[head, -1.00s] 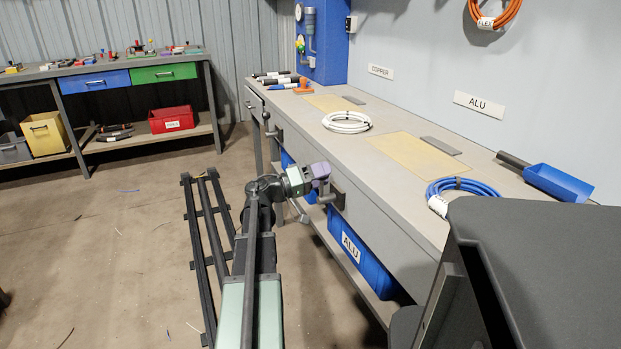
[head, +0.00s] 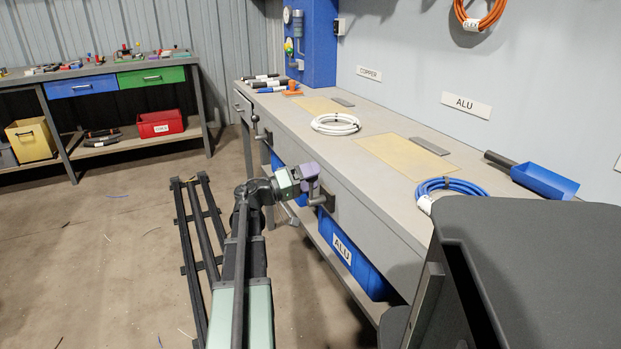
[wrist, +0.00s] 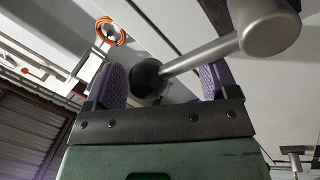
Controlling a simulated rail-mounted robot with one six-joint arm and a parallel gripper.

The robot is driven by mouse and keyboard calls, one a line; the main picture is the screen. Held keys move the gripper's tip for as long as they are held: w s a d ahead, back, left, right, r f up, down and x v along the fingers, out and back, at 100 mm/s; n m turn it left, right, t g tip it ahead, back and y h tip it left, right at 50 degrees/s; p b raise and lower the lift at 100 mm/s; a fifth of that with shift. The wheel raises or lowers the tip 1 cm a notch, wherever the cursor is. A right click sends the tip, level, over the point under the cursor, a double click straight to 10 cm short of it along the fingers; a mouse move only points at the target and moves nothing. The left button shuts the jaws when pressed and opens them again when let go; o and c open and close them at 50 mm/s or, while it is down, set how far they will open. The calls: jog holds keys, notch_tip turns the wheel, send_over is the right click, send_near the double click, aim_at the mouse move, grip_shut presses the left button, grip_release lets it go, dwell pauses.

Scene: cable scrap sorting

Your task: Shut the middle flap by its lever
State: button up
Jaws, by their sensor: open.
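My gripper (head: 312,180) has purple fingers and stands at the front face of the long grey bench in the head view. In the wrist view my gripper (wrist: 165,82) is open, with one finger on each side. A grey lever (wrist: 200,56) with a thick rounded end runs from a dark round hub (wrist: 147,78) between the fingers across the right finger. I cannot tell whether it touches a finger. In the head view a dark bracket (head: 327,198) shows on the bench front beside the gripper. The middle flap itself is not clearly visible.
The bench top (head: 310,128) holds a white cable coil (head: 336,124), a blue cable coil (head: 448,186) and a blue scoop (head: 543,181). A blue ALU bin (head: 350,257) sits below. Another lever (head: 256,124) is farther along the bench front. The floor left of my arm is mostly clear.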

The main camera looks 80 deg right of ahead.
jog(key=b+v, duration=0.1)
jog(key=v, duration=0.9)
jog(key=shift+w+a+b, duration=0.25)
jog(key=shift+w+b, duration=0.1)
jog(key=shift+b, duration=0.05)
